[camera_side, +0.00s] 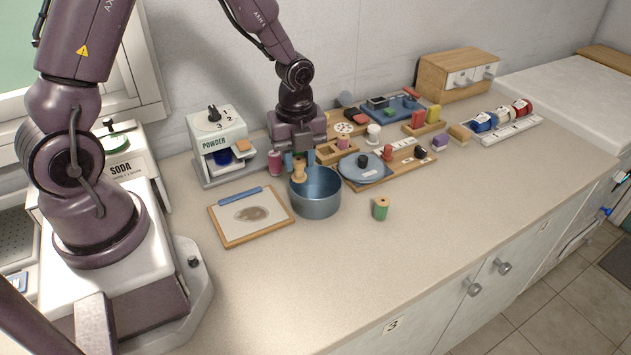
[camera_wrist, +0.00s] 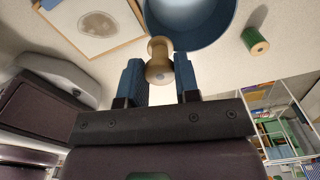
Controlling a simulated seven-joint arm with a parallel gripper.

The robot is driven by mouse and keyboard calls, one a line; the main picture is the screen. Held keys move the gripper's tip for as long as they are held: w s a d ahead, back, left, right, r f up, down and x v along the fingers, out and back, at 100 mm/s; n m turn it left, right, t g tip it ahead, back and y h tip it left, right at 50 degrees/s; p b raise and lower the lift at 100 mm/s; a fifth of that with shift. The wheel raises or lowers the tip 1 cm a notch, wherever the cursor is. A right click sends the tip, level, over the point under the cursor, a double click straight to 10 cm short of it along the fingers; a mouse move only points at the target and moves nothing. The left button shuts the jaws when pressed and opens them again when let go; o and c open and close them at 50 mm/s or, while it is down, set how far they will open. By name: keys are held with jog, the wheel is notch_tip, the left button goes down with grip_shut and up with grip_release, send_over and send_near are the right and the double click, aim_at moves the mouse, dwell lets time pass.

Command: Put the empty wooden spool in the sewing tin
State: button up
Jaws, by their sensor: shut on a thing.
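The empty wooden spool (camera_side: 299,174) is pale and bare, with a narrow waist. My gripper (camera_side: 300,159) is shut on it, with a blue finger on each side. In the wrist view the spool (camera_wrist: 158,66) stands out between the fingertips of my gripper (camera_wrist: 159,76). The sewing tin (camera_side: 315,194) is a round, open blue-grey pot on the counter. In the side view the spool overlaps the tin's left back rim. In the wrist view it overlaps the edge of the tin (camera_wrist: 188,42). The spool's exact height above the rim is unclear.
A spool of green thread (camera_side: 381,209) stands right of the tin. A round lid with a black knob (camera_side: 361,167) lies behind right; a pink spool (camera_side: 275,163) stands behind left. The front counter is clear.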

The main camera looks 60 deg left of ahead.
jog(key=w+f, duration=0.2)
jog(key=f, duration=0.1)
jog(key=w+f, duration=0.1)
jog(key=f, duration=0.1)
jog(key=shift+w+a, duration=0.3)
jog(key=shift+w, duration=0.1)
jog(key=shift+w+f, duration=0.15)
jog(key=shift+f, duration=1.5)
jog(key=o, duration=0.9)
jog(key=shift+f, duration=0.15)
